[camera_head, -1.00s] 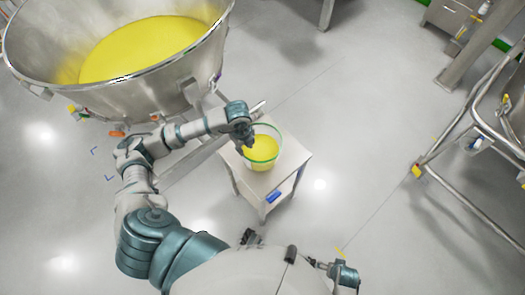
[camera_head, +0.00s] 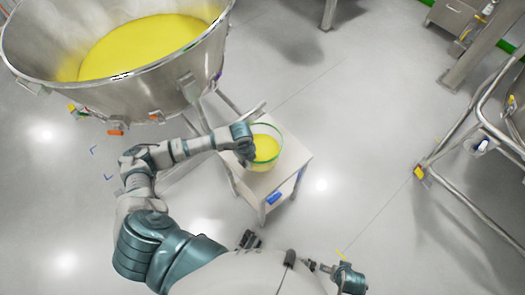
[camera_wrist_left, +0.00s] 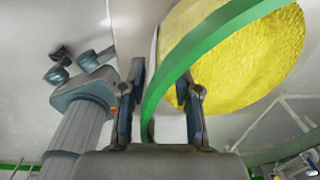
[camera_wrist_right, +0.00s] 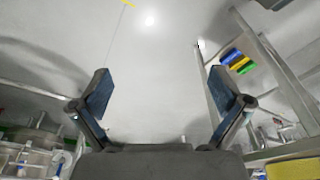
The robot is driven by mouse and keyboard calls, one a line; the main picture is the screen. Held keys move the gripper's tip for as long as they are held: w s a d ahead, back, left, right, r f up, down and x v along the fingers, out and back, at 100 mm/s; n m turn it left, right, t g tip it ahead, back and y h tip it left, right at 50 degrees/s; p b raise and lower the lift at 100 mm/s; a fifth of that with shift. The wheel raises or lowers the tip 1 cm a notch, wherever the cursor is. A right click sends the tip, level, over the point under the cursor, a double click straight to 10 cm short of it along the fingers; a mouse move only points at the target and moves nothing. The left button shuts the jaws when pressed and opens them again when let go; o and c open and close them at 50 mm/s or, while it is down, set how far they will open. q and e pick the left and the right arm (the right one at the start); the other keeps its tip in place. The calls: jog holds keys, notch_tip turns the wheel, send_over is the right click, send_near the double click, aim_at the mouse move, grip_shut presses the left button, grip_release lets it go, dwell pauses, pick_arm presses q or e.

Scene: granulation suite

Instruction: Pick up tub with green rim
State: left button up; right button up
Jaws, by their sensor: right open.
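The tub with a green rim (camera_head: 277,133) stands upright on a small table and holds yellow material. In the left wrist view the green rim (camera_wrist_left: 215,35) crosses large in front, with the yellow contents (camera_wrist_left: 250,65) beyond it. My left gripper (camera_head: 248,158) is at the tub's left side. In its wrist view, the left gripper (camera_wrist_left: 162,98) is open, with the rim and wall between its two fingers; I see no clear grip on it. My right gripper (camera_wrist_right: 165,95) is open and empty, away from the tub.
A large steel bowl (camera_head: 150,92) of yellow material stands at the upper left. A metal tube frame (camera_head: 455,195) is at the right. Open floor lies between.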

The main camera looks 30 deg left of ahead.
pick_arm(q)
jog(key=shift+a+f, duration=0.1)
jog(key=shift+a, duration=0.4)
grip_shut()
jog(key=shift+a+f, duration=0.1)
jog(key=shift+a, duration=0.15)
jog(key=shift+d, duration=0.55)
jog(key=shift+r, duration=0.55)
jog(key=shift+w+a+r, duration=0.1)
jog(key=shift+a+r, duration=0.05)
jog(key=shift+r, duration=0.15)
jog(key=s+a+r, duration=0.1)
jog(key=s+a, duration=0.3)
jog(key=s, duration=0.2)
jog(key=s+a+r+p, duration=0.1)
jog(key=s+a+r, duration=0.1)
jog(key=s+a, duration=0.2)
jog(key=s, duration=0.3)
jog(key=shift+s+a+r+p, duration=0.3)
jog(key=shift+a, duration=0.1)
pick_arm(e)
jog(key=f, duration=0.2)
jog(key=a+f, duration=0.1)
jog(key=f, duration=0.1)
jog(key=shift+f, duration=0.15)
